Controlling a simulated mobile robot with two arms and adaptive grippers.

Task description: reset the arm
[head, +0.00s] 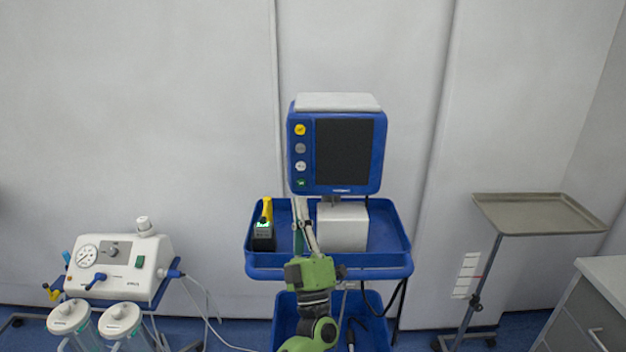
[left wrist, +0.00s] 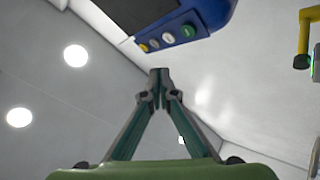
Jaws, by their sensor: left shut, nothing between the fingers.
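My green left arm comes up from the bottom middle of the head view. Its gripper (head: 300,208) points up in front of the blue cart, just below the monitor. In the left wrist view the two fingers of the left gripper (left wrist: 158,76) meet at their tips, shut with nothing between them. My right arm and gripper show in neither view.
A blue monitor (head: 345,152) stands on a blue cart (head: 390,262) close to my left gripper. A yellow-and-black device (head: 263,232) sits on the cart's left side. A white suction unit (head: 122,268) is at left, a metal tray stand (head: 540,213) at right.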

